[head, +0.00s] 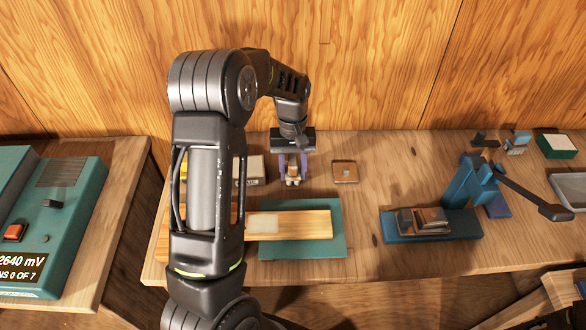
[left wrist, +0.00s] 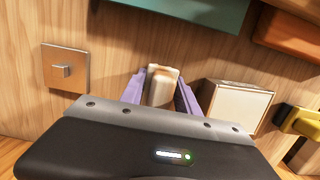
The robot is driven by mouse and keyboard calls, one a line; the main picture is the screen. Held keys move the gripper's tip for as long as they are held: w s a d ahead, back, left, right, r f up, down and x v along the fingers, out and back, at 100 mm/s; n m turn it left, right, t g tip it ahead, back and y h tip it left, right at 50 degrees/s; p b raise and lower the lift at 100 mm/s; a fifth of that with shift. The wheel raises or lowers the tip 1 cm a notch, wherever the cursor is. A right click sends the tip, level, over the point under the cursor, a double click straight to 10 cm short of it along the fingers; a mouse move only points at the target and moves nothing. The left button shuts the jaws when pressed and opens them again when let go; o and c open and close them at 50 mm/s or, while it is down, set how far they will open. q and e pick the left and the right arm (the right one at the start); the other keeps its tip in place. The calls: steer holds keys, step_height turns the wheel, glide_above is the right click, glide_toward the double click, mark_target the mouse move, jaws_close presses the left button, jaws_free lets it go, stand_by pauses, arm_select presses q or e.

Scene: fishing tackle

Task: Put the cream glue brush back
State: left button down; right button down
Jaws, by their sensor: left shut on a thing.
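My left gripper (head: 292,172) reaches down over the back middle of the bench, its purple fingers shut on a small cream and brown piece (head: 292,180), which seems to be the cream glue brush. In the left wrist view the piece (left wrist: 161,88) stands between the purple fingers (left wrist: 163,95), its cream end showing; its lower part is hidden by the gripper body. A pale box with lettering (head: 249,171), seemingly a glue box, stands just left of the gripper; it also shows in the left wrist view (left wrist: 238,103). My right gripper is not in view.
A square wooden tile with a knob (head: 345,172) lies right of the gripper. A wooden board (head: 300,224) with a pale patch lies on a teal mat (head: 330,248) in front. A blue stand (head: 395,230) holding several blocks is farther right. Bench between is clear.

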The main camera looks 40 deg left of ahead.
mark_target(293, 156)
arm_select(q)
steer(key=shift+f, duration=0.15)
steer(key=c, duration=0.9)
jaws_free()
steer(key=shift+r, duration=0.3)
steer(key=shift+w+r, duration=0.15)
steer(key=shift+r, duration=0.25)
steer(key=r, duration=0.3)
steer(key=r+b, duration=0.1)
steer(key=r, duration=0.3)
steer(key=w+a+r+b, duration=0.1)
steer(key=r, duration=0.3)
steer(key=shift+w, duration=0.1)
